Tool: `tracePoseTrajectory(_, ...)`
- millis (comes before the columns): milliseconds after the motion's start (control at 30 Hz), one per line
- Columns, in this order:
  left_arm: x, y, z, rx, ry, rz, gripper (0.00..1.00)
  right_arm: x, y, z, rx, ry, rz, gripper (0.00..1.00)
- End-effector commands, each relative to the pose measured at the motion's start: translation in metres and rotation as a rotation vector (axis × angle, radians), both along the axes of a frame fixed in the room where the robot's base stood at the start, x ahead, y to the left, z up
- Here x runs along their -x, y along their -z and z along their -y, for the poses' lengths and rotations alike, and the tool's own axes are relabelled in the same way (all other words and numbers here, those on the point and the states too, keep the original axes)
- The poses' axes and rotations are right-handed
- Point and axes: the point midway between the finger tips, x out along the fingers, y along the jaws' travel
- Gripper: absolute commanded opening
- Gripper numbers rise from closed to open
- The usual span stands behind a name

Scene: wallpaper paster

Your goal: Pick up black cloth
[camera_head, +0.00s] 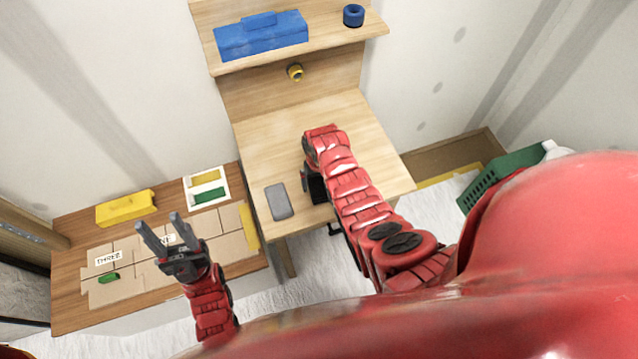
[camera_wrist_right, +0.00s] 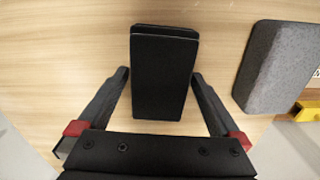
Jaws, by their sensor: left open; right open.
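The black cloth (camera_wrist_right: 163,80) lies folded as a thick rectangle on the light wooden tabletop in the right wrist view. My right gripper (camera_wrist_right: 160,75) is open, with one finger on each side of the cloth and a gap on both sides. In the head view my right arm hides the gripper and most or all of the cloth; a dark patch shows there, but I cannot tell which it is. My left gripper (camera_head: 158,222) is open and empty above the brown table on the left.
A grey block (camera_head: 279,202) lies left of my right arm on the light wooden desk (camera_head: 270,135). The shelf (camera_head: 330,45) behind holds a blue box (camera_head: 262,38) and a blue roll (camera_head: 353,15). The left table (camera_head: 65,280) carries a yellow block (camera_head: 126,208) and cardboard panels.

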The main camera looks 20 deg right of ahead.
Motion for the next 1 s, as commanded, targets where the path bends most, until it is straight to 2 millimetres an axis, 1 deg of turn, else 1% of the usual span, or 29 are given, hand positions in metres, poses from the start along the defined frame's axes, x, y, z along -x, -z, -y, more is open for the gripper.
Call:
tracePoseTrajectory(133,-0.0001,0.0002,0.0,0.0,0.0,0.0,0.5,0.0003,0.0003,0.0,0.0,0.0,-0.001,1.0)
tracePoseTrajectory(267,0.0,0.0002,0.0,0.0,0.0,0.0,0.5,0.0005,0.0004,0.0001,0.0,0.0,-0.001,0.77)
tracePoseTrajectory(300,0.0,0.0002,0.0,0.0,0.0,0.0,0.5,0.0005,0.0003,0.0001,0.0,0.0,-0.001,0.69)
tracePoseTrajectory(367,0.0,0.0003,0.0,0.0,0.0,0.0,0.5,0.0005,0.0003,0.0001,0.0,0.0,-0.001,0.59)
tracePoseTrajectory(400,0.0,0.0002,0.0,0.0,0.0,0.0,0.5,0.0006,0.0004,0.0001,0.0,0.0,-0.002,0.51)
tracePoseTrajectory(467,0.0,0.0002,0.0,0.0,0.0,0.0,0.5,0.0006,0.0004,0.0001,0.0,0.0,-0.002,0.41)
tracePoseTrajectory(500,0.0,0.0002,0.0,0.0,0.0,0.0,0.5,0.0006,0.0004,0.0,0.0,0.0,-0.001,0.33)
tracePoseTrajectory(533,0.0,0.0002,0.0,0.0,0.0,0.0,0.5,0.0006,0.0004,0.0,0.0,0.0,-0.002,0.3)
tracePoseTrajectory(867,0.0,0.0016,0.0,0.0,0.0,0.0,0.5,0.0007,-0.0008,0.0001,0.0,0.0,-0.003,0.3)
tracePoseTrajectory(1000,0.0,0.0053,0.0,0.0,0.0,0.0,0.5,-0.0002,-0.0061,0.0003,-0.001,0.0,0.0,0.3)
